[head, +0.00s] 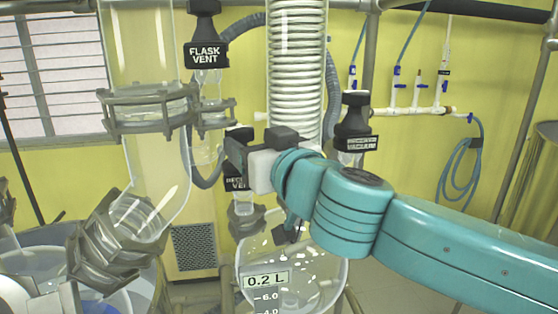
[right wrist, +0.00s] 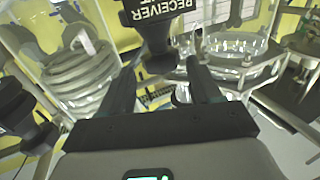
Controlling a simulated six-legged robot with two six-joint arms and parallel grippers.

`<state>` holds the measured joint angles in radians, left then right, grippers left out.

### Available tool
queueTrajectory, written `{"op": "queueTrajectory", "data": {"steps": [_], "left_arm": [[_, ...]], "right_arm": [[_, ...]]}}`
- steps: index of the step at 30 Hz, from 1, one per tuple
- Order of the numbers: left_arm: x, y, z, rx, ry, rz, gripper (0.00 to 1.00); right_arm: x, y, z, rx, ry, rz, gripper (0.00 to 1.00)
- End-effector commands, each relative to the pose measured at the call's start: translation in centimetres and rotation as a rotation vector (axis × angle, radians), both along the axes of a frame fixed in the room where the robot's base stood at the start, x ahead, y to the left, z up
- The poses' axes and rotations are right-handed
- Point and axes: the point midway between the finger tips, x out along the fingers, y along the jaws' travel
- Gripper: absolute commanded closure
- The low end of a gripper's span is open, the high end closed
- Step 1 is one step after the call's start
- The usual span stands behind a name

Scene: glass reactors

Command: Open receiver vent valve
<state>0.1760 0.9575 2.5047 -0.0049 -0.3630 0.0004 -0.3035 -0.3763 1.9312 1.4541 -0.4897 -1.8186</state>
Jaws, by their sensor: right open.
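The receiver vent valve is a black knob with a white-lettered label (head: 237,183), partly hidden behind my right gripper (head: 236,152) in the head view. In the right wrist view its black body with the RECEIVER label (right wrist: 160,14) is at the top, upside down. My right gripper (right wrist: 165,78) is open, and its two dark fingers reach to either side of the valve's narrower lower part. I cannot tell whether they touch it. My left gripper is not in view.
The flask vent valve (head: 205,52) hangs above left, and a black vacuum valve (head: 356,128) stands to the right. A coiled glass condenser (head: 297,70) rises behind my right gripper. A graduated receiver flask (head: 325,285) is below. Glass and metal clamps (head: 150,108) crowd the left.

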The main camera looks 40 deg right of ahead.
Motion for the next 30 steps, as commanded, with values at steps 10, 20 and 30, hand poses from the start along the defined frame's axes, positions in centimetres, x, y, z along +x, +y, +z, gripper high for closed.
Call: {"op": "queueTrajectory", "data": {"steps": [10,20,30], "left_arm": [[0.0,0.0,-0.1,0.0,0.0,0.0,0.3],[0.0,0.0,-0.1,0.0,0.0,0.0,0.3],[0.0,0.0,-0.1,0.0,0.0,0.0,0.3]], "right_arm": [[-7.3,1.6,0.0,0.001,-0.002,0.006,0.37],[-8.6,1.7,-0.1,0.0,0.001,0.0,0.37],[-8.3,4.0,1.7,-0.046,-0.077,0.114,0.22]]}}
